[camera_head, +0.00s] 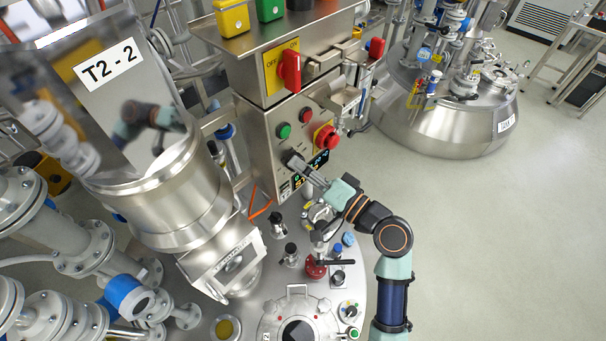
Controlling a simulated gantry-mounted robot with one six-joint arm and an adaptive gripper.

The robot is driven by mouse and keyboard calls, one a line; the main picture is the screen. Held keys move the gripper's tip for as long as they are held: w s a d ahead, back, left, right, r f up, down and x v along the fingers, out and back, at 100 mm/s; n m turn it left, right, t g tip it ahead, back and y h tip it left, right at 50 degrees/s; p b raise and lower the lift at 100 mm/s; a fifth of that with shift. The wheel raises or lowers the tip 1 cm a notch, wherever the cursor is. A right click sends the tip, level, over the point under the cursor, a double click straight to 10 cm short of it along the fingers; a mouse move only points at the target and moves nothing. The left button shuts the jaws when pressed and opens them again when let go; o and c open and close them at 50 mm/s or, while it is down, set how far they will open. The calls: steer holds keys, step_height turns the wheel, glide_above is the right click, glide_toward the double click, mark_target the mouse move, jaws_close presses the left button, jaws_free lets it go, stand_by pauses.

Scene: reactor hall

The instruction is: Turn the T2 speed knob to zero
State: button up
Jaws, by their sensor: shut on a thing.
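The T2 control box is a steel cabinet (257,150) in the upper middle of the head view. Its dark speed knob (292,157) sits low on the front face, left of a small lit display (319,160). My gripper (297,163) reaches in from the lower right, and its fingers are closed on the knob. The fingers hide much of the knob, so I cannot tell its pointer position. The display's digits are too small to read.
Above the knob are a green button (284,130), a red button (305,114) and a red emergency stop (326,138). A red rotary switch (290,70) is higher up. Valves and fittings crowd the vessel lid below. The floor at right is clear.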

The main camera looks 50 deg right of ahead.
steer(key=shift+f+n+b, duration=0.1)
steer(key=shift+n+b, duration=0.35)
steer(key=shift+n, duration=0.25)
steer(key=o, duration=1.2)
steer(key=shift+c, duration=0.2)
steer(key=shift+s, duration=0.1)
steer(key=s, duration=1.1)
steer(key=shift+s+d+f, duration=0.2)
steer(key=shift+s+d, duration=0.15)
steer(key=shift+s, duration=0.05)
